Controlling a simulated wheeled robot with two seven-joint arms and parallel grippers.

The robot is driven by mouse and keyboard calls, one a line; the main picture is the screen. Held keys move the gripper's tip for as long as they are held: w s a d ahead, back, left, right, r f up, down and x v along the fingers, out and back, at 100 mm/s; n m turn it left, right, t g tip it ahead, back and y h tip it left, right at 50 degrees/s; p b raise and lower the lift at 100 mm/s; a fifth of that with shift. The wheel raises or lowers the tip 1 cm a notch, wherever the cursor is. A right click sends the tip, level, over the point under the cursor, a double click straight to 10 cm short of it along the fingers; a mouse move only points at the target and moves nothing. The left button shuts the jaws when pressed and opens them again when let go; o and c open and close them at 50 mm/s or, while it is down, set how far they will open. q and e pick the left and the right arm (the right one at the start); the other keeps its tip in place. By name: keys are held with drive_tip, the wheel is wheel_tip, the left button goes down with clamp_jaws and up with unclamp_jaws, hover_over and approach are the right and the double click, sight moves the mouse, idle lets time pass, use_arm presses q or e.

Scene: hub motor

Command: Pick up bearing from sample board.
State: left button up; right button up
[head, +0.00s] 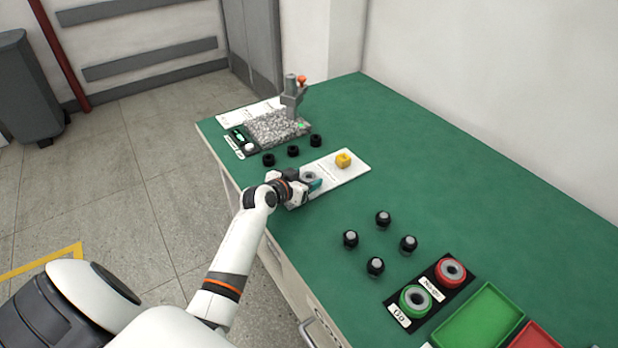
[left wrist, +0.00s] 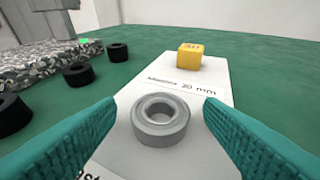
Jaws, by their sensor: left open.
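The bearing (left wrist: 160,121) is a grey metal ring lying flat on the white sample board (left wrist: 205,92). In the left wrist view it sits between the two teal fingers of my left gripper (left wrist: 160,135), which are open and apart from it on both sides. In the head view my left gripper (head: 312,186) is low over the near end of the sample board (head: 350,171), with the bearing (head: 308,175) partly hidden beside it. A yellow block (head: 343,160) stands at the far end of the board. My right gripper is not seen.
Several black rings (head: 293,151) lie behind the board, before a granite block with a grey stand (head: 291,100). Several black knobs (head: 383,218), a Go/No-go gauge board (head: 434,283) and a green tray (head: 478,318) lie nearer. The green table (head: 440,180) is clear on the right.

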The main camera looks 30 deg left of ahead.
use_arm(q)
drive_tip(key=shift+w, duration=0.2)
drive_tip(key=c, duration=1.1)
drive_tip(key=shift+r, duration=0.1)
